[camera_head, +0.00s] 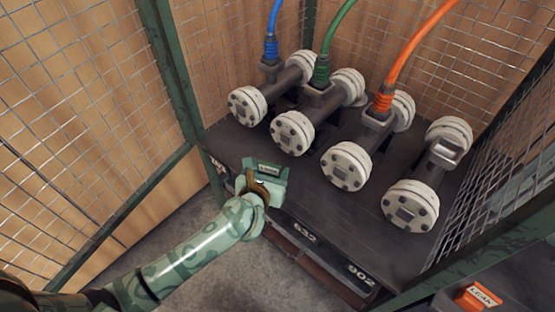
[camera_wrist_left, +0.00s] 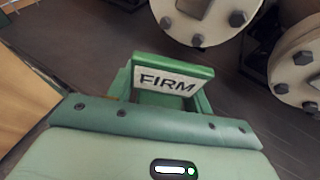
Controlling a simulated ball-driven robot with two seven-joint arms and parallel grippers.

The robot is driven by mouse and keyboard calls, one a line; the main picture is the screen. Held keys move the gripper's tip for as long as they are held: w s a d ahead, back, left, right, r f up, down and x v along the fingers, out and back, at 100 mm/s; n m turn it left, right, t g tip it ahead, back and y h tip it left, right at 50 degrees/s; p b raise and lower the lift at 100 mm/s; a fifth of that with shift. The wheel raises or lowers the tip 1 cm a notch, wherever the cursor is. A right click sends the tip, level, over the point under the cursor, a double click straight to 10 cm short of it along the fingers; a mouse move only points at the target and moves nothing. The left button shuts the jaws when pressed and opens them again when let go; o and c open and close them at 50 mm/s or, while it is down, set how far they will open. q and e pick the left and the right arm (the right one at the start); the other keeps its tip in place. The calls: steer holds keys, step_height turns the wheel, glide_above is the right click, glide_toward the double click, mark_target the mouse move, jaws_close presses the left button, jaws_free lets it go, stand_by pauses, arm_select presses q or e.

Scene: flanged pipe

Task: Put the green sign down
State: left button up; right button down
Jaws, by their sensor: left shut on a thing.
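The green sign (camera_wrist_left: 172,82) has a white label reading "FIRM" and sits tilted between the fingers of my left gripper (camera_wrist_left: 165,108) in the left wrist view. In the head view my left gripper (camera_head: 258,190) comes in from the lower left and is shut on the green sign (camera_head: 266,170) at the front left edge of the dark table (camera_head: 300,188). I cannot tell whether the sign touches the table top. My right gripper is not in view.
Blue, green and orange hoses rise from three. Mesh walls enclose the table. An orange "LEAK" sign (camera_head: 477,297) lies at the lower right. The table's front strip is clear.

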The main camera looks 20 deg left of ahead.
mark_target(277, 161)
arm_select(q)
steer(key=w+b, duration=0.1)
steer(key=w, duration=0.3)
steer(key=shift+w+a+f+b, duration=0.1)
steer(key=shift+w+a+b, duration=0.1)
steer(key=shift+b, duration=0.1)
steer(key=shift+d+f+b, duration=0.1)
steer(key=shift+f+b, duration=0.1)
steer(key=shift+b, duration=0.1)
steer(key=shift+r, duration=0.15)
steer(key=shift+s+r, duration=0.1)
steer(key=shift+r, duration=0.05)
steer(key=o, duration=0.6)
steer(key=shift+f, duration=0.3)
steer(key=o, duration=0.4)
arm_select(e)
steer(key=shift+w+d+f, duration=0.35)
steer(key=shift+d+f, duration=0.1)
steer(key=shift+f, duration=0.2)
arm_select(q)
steer(key=shift+r, duration=0.1)
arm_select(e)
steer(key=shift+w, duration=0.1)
